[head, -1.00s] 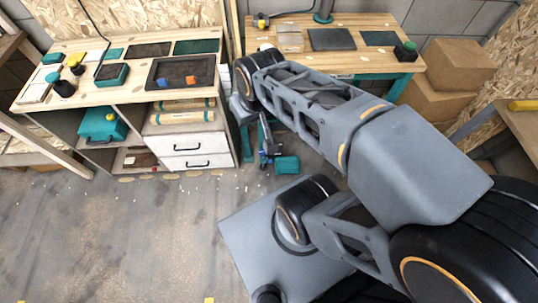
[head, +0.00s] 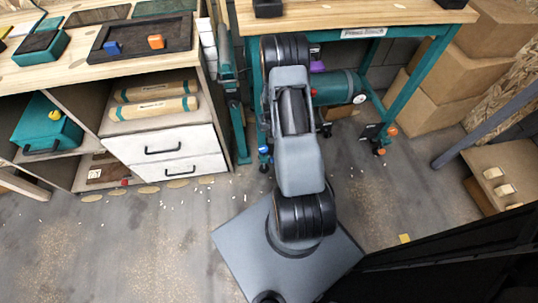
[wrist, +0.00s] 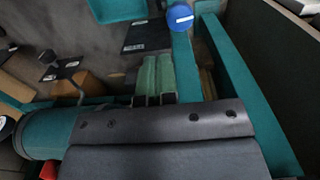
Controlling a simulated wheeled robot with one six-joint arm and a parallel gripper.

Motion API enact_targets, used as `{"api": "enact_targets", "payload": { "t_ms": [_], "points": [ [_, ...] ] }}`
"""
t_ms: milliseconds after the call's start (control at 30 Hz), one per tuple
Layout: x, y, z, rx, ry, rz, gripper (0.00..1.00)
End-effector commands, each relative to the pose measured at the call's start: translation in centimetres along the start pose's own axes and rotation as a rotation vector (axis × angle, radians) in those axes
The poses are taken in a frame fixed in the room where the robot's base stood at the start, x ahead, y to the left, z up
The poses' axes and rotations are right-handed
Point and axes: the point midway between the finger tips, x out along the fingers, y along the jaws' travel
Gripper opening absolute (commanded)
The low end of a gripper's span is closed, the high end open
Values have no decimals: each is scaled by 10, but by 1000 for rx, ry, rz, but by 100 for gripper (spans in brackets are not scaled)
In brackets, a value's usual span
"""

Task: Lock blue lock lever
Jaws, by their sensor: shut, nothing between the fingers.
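A blue rounded part (wrist: 180,17) with a white label, which looks like the blue lock lever, is at the top of the wrist view, beside a teal bench leg. In the head view a small blue part (head: 263,150) shows low by the left leg of the teal workbench (head: 375,32). My gripper (wrist: 155,60) is shut and empty in the wrist view, its greenish fingers side by side. The blue part lies beyond the fingertips, slightly right, with a visible gap. In the head view my arm hides the gripper.
A teal cylinder (head: 338,88) lies under the workbench. An orange part (head: 392,131) shows near its right leg. A dark plate (wrist: 148,36) is just left of the blue part. Cardboard boxes (head: 442,92) stand right, drawers (head: 165,155) left.

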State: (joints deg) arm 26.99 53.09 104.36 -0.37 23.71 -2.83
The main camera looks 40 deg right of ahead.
Motion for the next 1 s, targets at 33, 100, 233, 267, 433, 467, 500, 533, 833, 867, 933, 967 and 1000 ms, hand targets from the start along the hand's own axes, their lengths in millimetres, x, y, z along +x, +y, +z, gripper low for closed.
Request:
{"api": "enact_targets", "payload": {
  "t_ms": [33,100,233,267,433,467,500,533,833,867,933,967,1000],
  "points": [
    [28,5,2,11,-11,-1,0],
    [45,9,4,20,-18,-2,0],
    [63,14,7,30,-25,-2,0],
    [64,14,7,31,-26,-2,0],
    [65,16,7,33,-26,-3,0],
    [65,16,7,33,-26,-3,0],
    [65,16,7,34,-26,-3,0],
    [64,16,7,34,-26,-3,0],
    [85,16,9,34,-30,-3,0],
    [89,16,9,35,-30,-3,0],
    [102,16,10,35,-30,-3,0],
    [107,16,9,35,-30,-3,0],
    [113,16,9,35,-28,-3,0]
  ]
}}
